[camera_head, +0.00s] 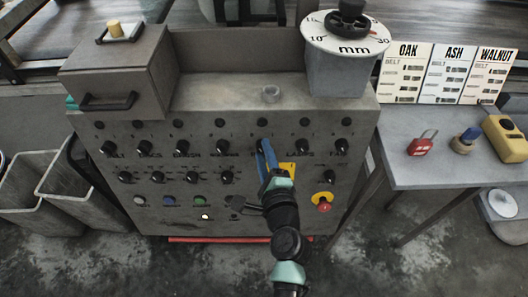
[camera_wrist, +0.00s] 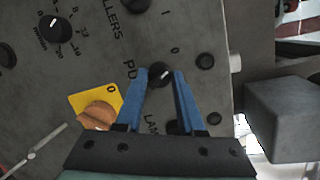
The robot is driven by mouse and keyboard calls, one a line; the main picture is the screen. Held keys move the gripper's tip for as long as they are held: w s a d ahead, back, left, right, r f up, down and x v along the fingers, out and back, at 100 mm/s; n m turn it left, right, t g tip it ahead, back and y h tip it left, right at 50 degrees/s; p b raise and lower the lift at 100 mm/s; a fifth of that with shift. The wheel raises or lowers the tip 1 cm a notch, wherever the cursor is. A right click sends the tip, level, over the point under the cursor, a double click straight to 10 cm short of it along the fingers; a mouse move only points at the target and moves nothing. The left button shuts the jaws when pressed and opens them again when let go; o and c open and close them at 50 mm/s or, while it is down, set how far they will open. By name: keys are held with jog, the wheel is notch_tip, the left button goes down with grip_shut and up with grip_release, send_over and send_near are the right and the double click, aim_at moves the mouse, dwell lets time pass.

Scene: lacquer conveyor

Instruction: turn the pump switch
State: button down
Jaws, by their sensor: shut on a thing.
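The pump switch (camera_wrist: 159,71) is a small black rotary knob with a white mark, on the grey control panel (camera_head: 155,215). Its label is partly covered in the wrist view; "PU" and the positions "0" and "I" can be read. My gripper (camera_wrist: 163,78) has its two blue fingers on either side of the knob and is shut on it. In the head view my gripper (camera_head: 264,146) reaches the upper knob row between the rollers and lamps labels, and hides most of the switch.
An orange knob on a yellow plate (camera_wrist: 98,113) sits beside my fingers. Other black knobs surround them closely. A red stop button (camera_head: 324,207) is at lower right. A grey box (camera_head: 120,75) and a mm dial (camera_head: 347,45) stand above. A side table (camera_head: 430,178) holds a padlock (camera_head: 421,146).

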dwell(0.4)
jog(key=c, duration=0.5)
grip_release()
jog(key=v, duration=1.3)
jog(key=shift+a, duration=0.1)
